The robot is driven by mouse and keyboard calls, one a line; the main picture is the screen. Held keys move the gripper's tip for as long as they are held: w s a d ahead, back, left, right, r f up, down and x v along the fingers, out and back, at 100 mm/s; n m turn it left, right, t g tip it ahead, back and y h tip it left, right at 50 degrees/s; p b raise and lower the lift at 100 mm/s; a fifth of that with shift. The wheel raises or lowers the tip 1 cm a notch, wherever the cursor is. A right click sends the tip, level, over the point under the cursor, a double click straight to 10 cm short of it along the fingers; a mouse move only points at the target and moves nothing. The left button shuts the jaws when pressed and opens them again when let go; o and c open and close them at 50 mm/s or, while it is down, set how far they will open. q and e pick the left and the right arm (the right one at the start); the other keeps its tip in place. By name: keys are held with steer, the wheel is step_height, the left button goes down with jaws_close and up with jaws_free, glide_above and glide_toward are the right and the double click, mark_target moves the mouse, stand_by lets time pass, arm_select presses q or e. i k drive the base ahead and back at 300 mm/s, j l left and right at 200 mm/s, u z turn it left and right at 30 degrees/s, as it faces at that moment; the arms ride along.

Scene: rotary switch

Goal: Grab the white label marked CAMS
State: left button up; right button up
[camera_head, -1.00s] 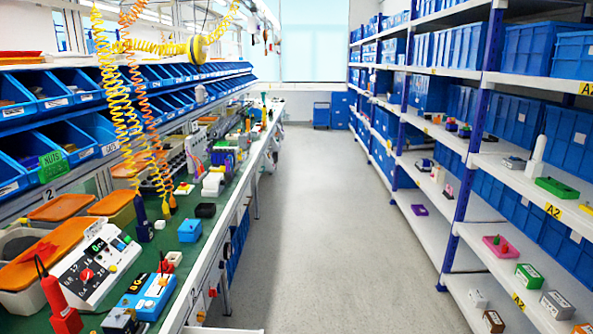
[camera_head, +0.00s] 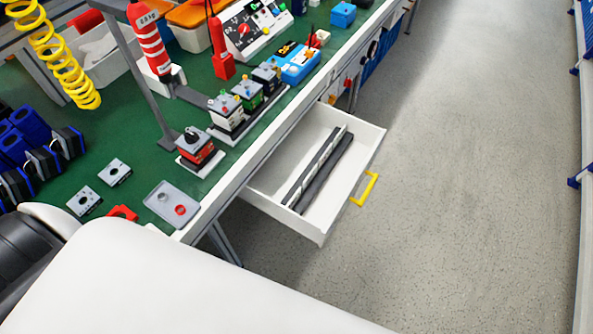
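No white label that reads CAMS can be made out in the current head view. An open white drawer (camera_head: 357,150) under the workbench holds a long dark bar (camera_head: 325,172) and a light-and-dark strip (camera_head: 314,165) lying side by side; any print on them is too small to read. Small grey plates (camera_head: 114,172) lie on the green bench top. Neither of my grippers is in view.
The green bench top (camera_head: 143,190) holds a row of small rotary switch blocks (camera_head: 226,112), a blue box (camera_head: 299,65), a control panel (camera_head: 252,28) and a red-and-white hanging tool (camera_head: 149,40). The drawer's yellow handle (camera_head: 365,189) juts over clear grey floor (camera_head: 455,180).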

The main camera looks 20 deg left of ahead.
mark_target(313, 172)
steer(key=l+u, duration=0.3)
steer(key=u, duration=0.15)
steer(key=k+l+u, duration=0.1)
steer(key=l+u, duration=0.15)
steer(key=u, duration=0.2)
steer(key=k+l+u, duration=0.1)
steer(key=l+u, duration=0.15)
steer(key=u, duration=0.2)
steer(key=k+l+u, duration=0.35)
steer(key=k+l, duration=0.8)
steer(key=l, duration=0.1)
